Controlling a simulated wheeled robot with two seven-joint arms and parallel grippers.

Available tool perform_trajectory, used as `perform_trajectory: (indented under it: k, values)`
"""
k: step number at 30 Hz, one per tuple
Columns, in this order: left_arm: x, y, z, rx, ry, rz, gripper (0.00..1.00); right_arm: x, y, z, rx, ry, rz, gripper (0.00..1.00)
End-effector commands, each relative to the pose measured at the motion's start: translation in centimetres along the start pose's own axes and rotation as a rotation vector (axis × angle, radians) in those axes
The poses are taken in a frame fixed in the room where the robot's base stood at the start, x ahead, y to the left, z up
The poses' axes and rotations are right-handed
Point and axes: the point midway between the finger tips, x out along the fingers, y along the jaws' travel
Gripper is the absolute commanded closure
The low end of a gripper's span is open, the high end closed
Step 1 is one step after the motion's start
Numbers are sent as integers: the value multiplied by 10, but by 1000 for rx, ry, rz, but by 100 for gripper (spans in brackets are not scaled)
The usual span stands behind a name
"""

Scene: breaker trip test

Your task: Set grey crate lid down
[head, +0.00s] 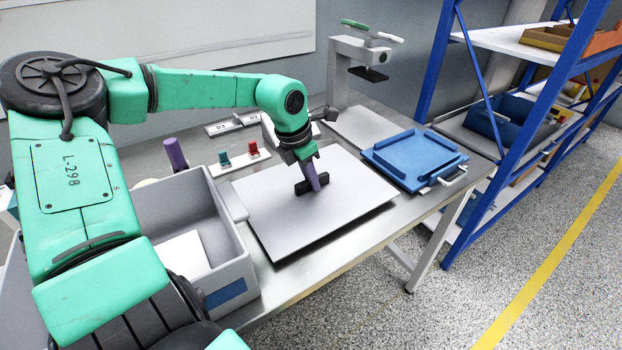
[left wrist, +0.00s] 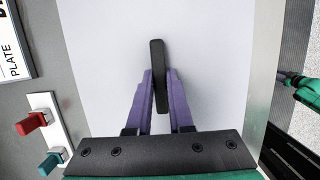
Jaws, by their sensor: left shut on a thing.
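The grey crate lid (head: 345,200) is a flat, light grey plate with a black bar handle (left wrist: 157,60) at its middle. It lies level at the middle of the metal table, right of the open grey crate (head: 237,255). I cannot tell whether its underside touches the tabletop. My left gripper (head: 314,183) points down with its purple fingers shut on the handle. In the left wrist view the fingers pinch the handle, and the lid fills most of the picture. A green arm part with a dark end, probably my right gripper (left wrist: 286,77), shows at the right edge; its jaws are unclear.
A white item (head: 183,256) lies in the crate. A strip with red and teal switches (head: 238,160) is behind the lid. A blue tray (head: 415,158) stands to its right. A grey stand (head: 340,75) rises behind. Bare tabletop runs along the front edge. Blue shelving (head: 468,190) stands right.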

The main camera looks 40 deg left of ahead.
Motion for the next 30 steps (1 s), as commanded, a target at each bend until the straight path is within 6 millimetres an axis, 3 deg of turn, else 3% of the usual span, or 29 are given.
perform_trajectory:
  k: [10, 11, 13, 23, 26, 30]
  values:
    - [7, 0, -1, 1, -2, 1, 100, 4, 0, 0, 0, 1, 0, 50]
    - [7, 0, -2, 1, -2, 1, 77, 4, 0, 0, 0, 0, 0, 50]
    - [6, 0, -1, 1, -1, 1, 51, 3, 0, 0, 0, 0, 0, 50]
    - [4, 0, -1, 1, -1, 1, 51, 1, 0, 0, 0, 0, 0, 50]
    - [-3, 0, 1, 1, -4, 1, 51, -1, 0, 0, 0, -1, -1, 50]
    - [-30, 0, 2, 1, -9, 2, 51, -3, 0, 0, 0, -1, -1, 50]
